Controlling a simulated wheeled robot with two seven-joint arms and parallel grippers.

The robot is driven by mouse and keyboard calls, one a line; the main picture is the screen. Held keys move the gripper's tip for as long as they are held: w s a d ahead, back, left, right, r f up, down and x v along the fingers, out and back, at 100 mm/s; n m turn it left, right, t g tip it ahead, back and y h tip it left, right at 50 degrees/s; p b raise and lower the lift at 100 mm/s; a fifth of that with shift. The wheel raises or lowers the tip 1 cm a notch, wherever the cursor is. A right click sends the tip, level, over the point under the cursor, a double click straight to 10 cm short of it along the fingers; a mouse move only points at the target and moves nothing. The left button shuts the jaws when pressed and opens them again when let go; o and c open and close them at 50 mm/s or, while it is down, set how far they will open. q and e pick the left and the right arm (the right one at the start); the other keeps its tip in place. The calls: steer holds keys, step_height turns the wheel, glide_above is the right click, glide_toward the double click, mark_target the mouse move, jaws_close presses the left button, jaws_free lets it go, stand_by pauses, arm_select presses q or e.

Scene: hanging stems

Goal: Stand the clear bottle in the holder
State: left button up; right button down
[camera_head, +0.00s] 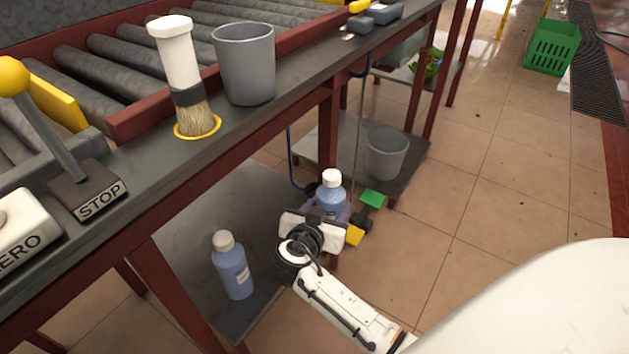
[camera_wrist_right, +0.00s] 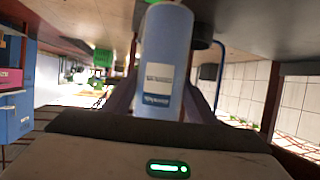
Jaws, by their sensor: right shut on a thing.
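A blue bottle with a white cap (camera_head: 331,182) is held upright in my right gripper (camera_head: 322,212), beside the table frame and below the tabletop. In the right wrist view the blue bottle (camera_wrist_right: 166,62) with a white label stands between the two fingers. A similar blue bottle (camera_head: 233,268) stands on the dark lower shelf to the left of the gripper. Neither looks clearly colourless. A yellow ring (camera_head: 181,132) on the tabletop edge surrounds the bristles of a white-handled brush (camera_head: 179,58). I cannot tell which thing is the holder. My left gripper is not in view.
The roller table's dark edge (camera_head: 290,108) and red legs (camera_head: 327,128) stand close to the right gripper. A grey cup (camera_head: 245,65) is on top; another bin (camera_head: 386,153) is below. A green crate (camera_head: 552,46) stands far back.

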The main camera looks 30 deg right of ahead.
steer(key=w+d+b, duration=0.1)
steer(key=w+d, duration=0.1)
steer(key=w, duration=0.2)
steer(key=w+d+b, duration=0.1)
steer(key=w+d, duration=0.1)
steer(key=w, duration=0.3)
steer(key=w+d+b, duration=0.2)
steer(key=w, duration=0.2)
steer(key=shift+w+r, duration=0.2)
steer(key=shift+w+d, duration=0.25)
steer(key=shift+w, duration=0.15)
step_height(320, 180, down, 4)
steer(key=shift+r+b, duration=0.25)
steer(key=shift+b, duration=0.85)
steer(key=c, duration=0.7)
jaws_free()
steer(key=shift+s+f, duration=0.15)
steer(key=shift+s, duration=0.05)
steer(key=shift+c, duration=0.2)
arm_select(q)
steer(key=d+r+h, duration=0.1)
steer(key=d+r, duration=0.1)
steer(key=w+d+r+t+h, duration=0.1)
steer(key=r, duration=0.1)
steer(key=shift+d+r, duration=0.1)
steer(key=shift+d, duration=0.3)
arm_select(e)
steer(key=shift+a, duration=0.1)
